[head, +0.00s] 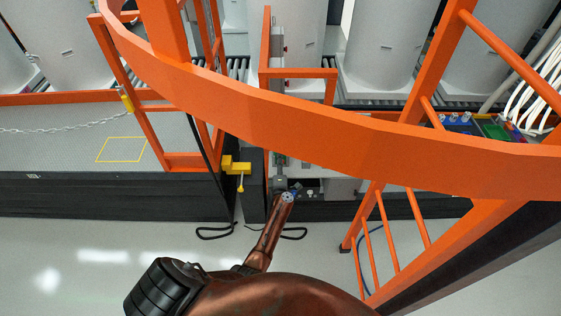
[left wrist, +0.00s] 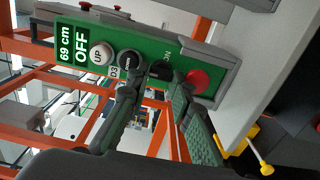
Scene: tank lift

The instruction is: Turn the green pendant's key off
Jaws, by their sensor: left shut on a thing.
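The green pendant (left wrist: 125,42) fills the upper part of the left wrist view, tilted, in a grey housing. Its display (left wrist: 72,48) reads "69 cm" and "OFF". Along its face are a white UP button (left wrist: 101,54), a black button, the black key switch (left wrist: 161,71) with "ON" printed beside it, and a red button (left wrist: 198,81). My left gripper (left wrist: 158,88) has its two fingers on either side of the key switch, shut on it; the fingertips partly hide it. In the head view, my left gripper (head: 294,190) is small and the pendant's face cannot be made out.
A big curved orange rail (head: 300,120) crosses the head view above my arm. An orange ladder-like frame (head: 395,230) stands at the right. A yellow bracket (head: 236,166) is left of my gripper. White tanks (head: 390,45) stand behind. Pale floor is clear at the lower left.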

